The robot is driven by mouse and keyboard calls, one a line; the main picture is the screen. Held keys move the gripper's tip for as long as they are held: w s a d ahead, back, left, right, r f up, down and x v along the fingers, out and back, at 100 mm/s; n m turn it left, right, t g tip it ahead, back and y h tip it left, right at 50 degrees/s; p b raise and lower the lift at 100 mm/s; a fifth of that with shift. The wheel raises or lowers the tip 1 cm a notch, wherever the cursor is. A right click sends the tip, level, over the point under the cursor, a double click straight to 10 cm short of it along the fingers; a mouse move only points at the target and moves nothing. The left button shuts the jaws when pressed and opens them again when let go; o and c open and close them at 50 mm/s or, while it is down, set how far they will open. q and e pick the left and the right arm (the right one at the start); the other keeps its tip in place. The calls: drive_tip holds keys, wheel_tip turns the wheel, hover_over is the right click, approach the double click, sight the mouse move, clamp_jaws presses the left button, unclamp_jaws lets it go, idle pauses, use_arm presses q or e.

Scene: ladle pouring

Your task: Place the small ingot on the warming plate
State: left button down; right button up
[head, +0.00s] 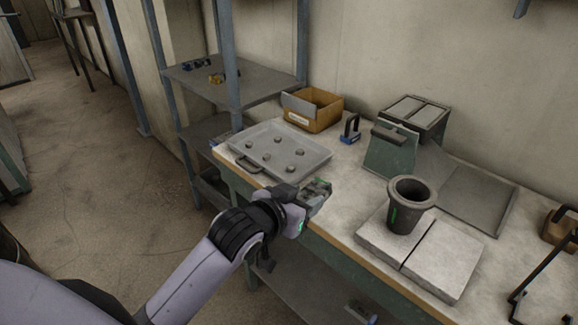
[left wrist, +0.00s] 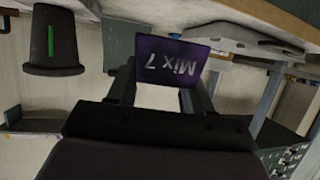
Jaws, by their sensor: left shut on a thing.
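My left gripper (head: 314,192) is over the front edge of the workbench. In the left wrist view it (left wrist: 165,85) is shut on a dark purple piece (left wrist: 172,62) marked "Mix 7", which shows upside down between the fingers. Whether this piece is the small ingot is not clear. A grey metal tray (head: 240,148) with several small grey lumps (head: 297,142) stands just beyond the gripper, at the bench's left end. Pale flat slabs (head: 440,262) lie to the right. I cannot tell which surface is the warming plate. My right gripper is not in view.
A dark crucible (head: 408,205) with a green mark stands on the slabs, right of my gripper. It also shows in the left wrist view (left wrist: 53,45). A cardboard box (head: 313,112), a black-handled block (head: 351,130) and a sloped green-grey unit (head: 390,155) stand behind. A metal shelf (head: 255,85) is at left.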

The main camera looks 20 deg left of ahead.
sight(317, 186)
use_arm(q)
drive_tip(key=shift+m+h, duration=0.6)
drive_tip(key=shift+h, duration=0.1)
drive_tip(key=w+r, duration=0.3)
drive_tip(key=w+r+b, duration=0.1)
drive_tip(key=w+r, duration=0.2)
drive_tip(key=w, duration=0.1)
drive_tip(key=shift+w+d+r, duration=0.1)
drive_tip(key=shift+d+r, duration=0.1)
drive_tip(key=shift+r, duration=0.05)
drive_tip(key=w+a+r+b, duration=0.15)
drive_tip(key=w+r, duration=0.25)
drive_tip(key=r, duration=0.4)
drive_tip(key=shift+m+g+h, duration=0.3)
drive_tip(key=shift+m+h, duration=0.1)
drive_tip(key=f+b, duration=0.1)
drive_tip(key=f, duration=1.9)
drive_tip(key=shift+d, duration=0.2)
drive_tip(key=shift+c, duration=2.3)
unclamp_jaws()
drive_tip(key=shift+s+f, duration=0.1)
drive_tip(key=shift+f, duration=0.15)
